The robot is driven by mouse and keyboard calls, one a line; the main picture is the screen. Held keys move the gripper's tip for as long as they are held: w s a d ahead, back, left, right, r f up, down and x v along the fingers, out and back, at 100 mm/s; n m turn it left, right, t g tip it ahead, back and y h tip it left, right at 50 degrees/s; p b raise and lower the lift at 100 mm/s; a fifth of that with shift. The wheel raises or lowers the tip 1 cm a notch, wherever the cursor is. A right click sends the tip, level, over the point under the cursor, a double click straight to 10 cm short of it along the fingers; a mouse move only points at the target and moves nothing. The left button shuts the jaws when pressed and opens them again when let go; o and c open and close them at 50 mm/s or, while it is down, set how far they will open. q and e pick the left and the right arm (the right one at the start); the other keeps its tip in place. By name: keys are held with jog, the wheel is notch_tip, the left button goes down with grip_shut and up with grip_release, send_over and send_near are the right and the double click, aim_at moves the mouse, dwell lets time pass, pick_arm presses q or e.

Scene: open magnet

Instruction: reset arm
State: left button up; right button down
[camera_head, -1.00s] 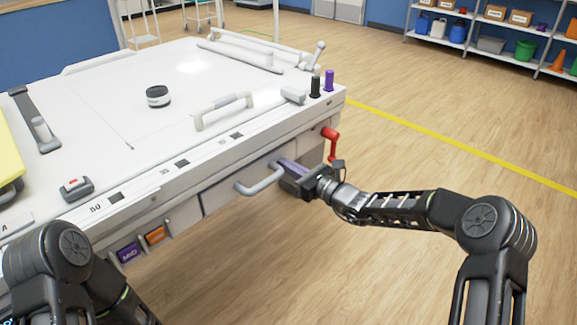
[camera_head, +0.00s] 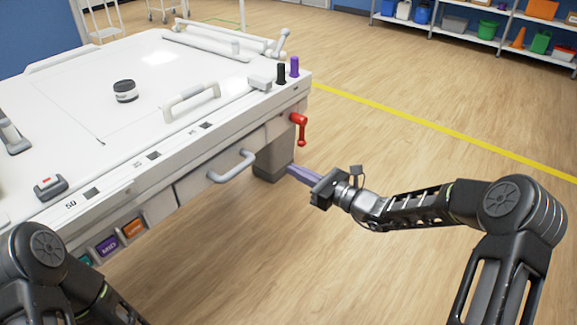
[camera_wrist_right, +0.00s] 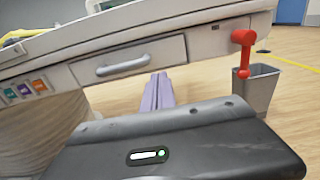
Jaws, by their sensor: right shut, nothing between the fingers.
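My right gripper (camera_head: 303,174) is in the middle of the head view, shut and empty, its purple-grey fingers pointing toward the white table. It is in front of the table's side, apart from the grey drawer handle (camera_head: 232,166) and below the red crank handle (camera_head: 299,128). In the right wrist view the closed fingers (camera_wrist_right: 158,92) point forward, below and to the right of the drawer handle (camera_wrist_right: 123,66). My left arm comes in at the lower left of the head view; its gripper is out of the picture.
Open wooden floor (camera_head: 420,150) lies to the right; shelves stand at the back.

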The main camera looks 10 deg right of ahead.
dwell(0.4)
jog(key=s+a+f+n+g+h, duration=0.2)
jog(key=s+f+n+g, duration=0.3)
jog(key=f, duration=0.4)
jog(key=s+a+f+n+g+h, duration=0.1)
jog(key=s+f+n+g, duration=0.15)
jog(key=s+f, duration=0.6)
jog(key=s+a+f+n+g+h, duration=0.2)
jog(key=s+f+n+g+h, duration=0.25)
jog(key=s+f+n, duration=1.15)
jog(key=s+a+n+g, duration=0.1)
jog(key=s+a+n, duration=0.25)
jog(key=s, duration=0.65)
pick_arm(q)
notch_tip(320, 180, up, 17)
jog(key=p, duration=1.6)
jog(key=shift+p, duration=0.35)
pick_arm(e)
notch_tip(320, 180, up, 18)
jog(key=w+a, duration=0.1)
jog(key=shift+m, duration=0.4)
pick_arm(q)
jog(key=shift+f, duration=0.1)
pick_arm(e)
jog(key=shift+f, duration=0.1)
